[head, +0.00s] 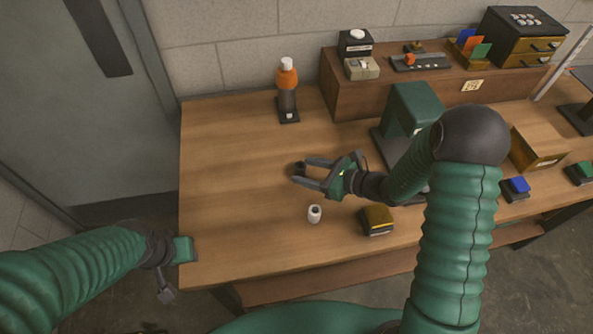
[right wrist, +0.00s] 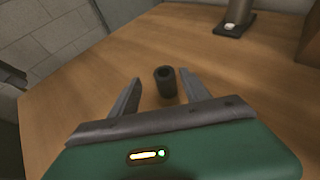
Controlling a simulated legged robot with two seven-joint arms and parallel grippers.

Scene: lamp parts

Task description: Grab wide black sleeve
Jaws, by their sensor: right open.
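The black sleeve (head: 299,168) is a short dark tube on the wooden table, partly hidden by my right gripper in the head view. In the right wrist view the sleeve (right wrist: 166,85) stands upright with its round opening up. My right gripper (head: 302,171) is open and low over the table, its fingers pointing left. The wrist view shows the right gripper (right wrist: 158,82) with one finger on each side of the sleeve, near the fingertips, with visible gaps. My left gripper (head: 173,272) hangs at the table's left front edge, and its jaws are unclear.
A small white sleeve (head: 314,214) and a yellow-and-black block (head: 376,220) are nearer the front. A green machine (head: 414,108) stands behind my right arm. The table's left part is clear.

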